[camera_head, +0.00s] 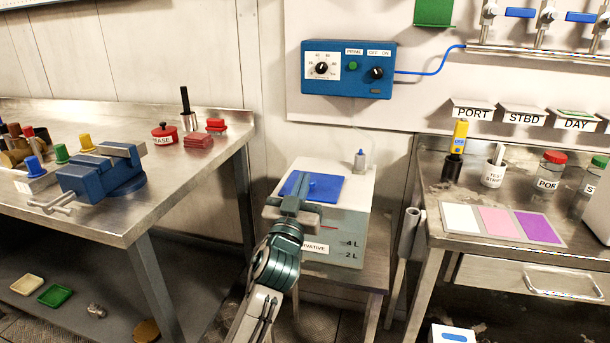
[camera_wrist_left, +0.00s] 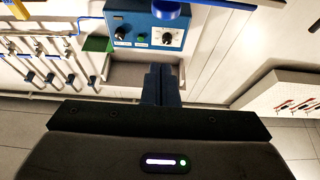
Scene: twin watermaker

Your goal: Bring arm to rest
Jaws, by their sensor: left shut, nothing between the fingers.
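My left arm comes up from the bottom of the head view. Its gripper (camera_head: 299,186) is shut and empty, in front of the white tank (camera_head: 345,222) and overlapping its blue lid (camera_head: 328,187) in the picture. I cannot tell if it touches the lid. In the left wrist view the closed fingers (camera_wrist_left: 161,84) stand together, with nothing held between them. A round blue knob-like thing (camera_wrist_left: 171,9) shows beyond them. My right gripper is not in view.
A steel bench (camera_head: 112,215) with a blue vise (camera_head: 103,172) stands left. A steel table (camera_head: 455,193) with jars and coloured cards stands right. A blue control box (camera_head: 348,69) is on the wall behind; it shows upside down in the wrist view (camera_wrist_left: 150,27).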

